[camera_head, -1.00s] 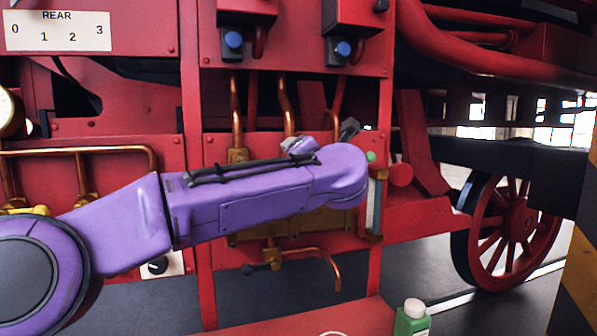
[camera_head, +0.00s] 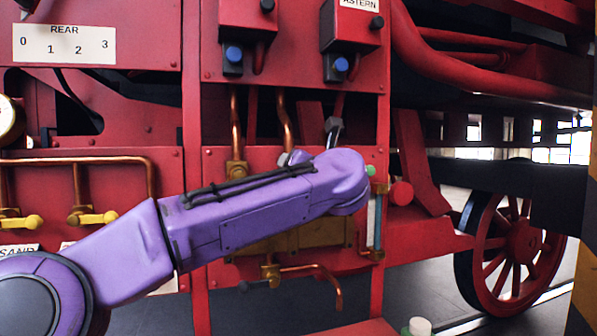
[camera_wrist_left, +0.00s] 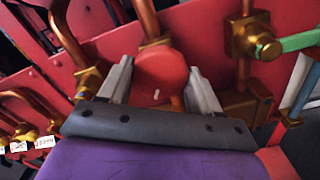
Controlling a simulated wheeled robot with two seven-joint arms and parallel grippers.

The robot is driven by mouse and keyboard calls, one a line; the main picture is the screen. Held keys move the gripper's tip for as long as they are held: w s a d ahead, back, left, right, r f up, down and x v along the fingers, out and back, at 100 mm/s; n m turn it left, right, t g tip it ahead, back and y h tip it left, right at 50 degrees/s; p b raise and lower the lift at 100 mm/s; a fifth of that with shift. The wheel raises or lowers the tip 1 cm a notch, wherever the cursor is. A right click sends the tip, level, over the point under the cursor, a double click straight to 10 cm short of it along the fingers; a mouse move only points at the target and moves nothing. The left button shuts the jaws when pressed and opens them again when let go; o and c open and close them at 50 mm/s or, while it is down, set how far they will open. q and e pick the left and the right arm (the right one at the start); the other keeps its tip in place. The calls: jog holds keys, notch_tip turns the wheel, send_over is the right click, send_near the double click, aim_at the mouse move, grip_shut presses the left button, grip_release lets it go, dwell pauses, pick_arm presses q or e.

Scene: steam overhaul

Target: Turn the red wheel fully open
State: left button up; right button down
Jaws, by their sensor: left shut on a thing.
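The red wheel (camera_wrist_left: 160,76) shows in the left wrist view as a round red disc with a small pale mark near its lower edge. The fingers of my left gripper (camera_wrist_left: 161,92) stand on either side of it and are shut on its rim. In the head view my purple left arm hides the wheel. How far the wheel is turned cannot be told. My right gripper is not in view.
Copper pipes (camera_head: 285,120) run down the red panel behind my left arm. A gauge glass (camera_head: 378,222) with a green handle (camera_wrist_left: 300,41) is close on the right. Brass valves with yellow handles (camera_head: 92,216) sit at the left. A green bottle (camera_head: 417,327) stands below.

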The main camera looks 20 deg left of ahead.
pick_arm(q)
jog(key=shift+r, duration=0.3)
jog(key=o, duration=0.9)
jog(key=shift+o, duration=0.7)
jog(key=shift+f, duration=0.2)
jog(key=b+v, duration=0.3)
jog(key=v, duration=0.7)
jog(key=shift+s, duration=0.2)
jog(key=shift+d, duration=0.15)
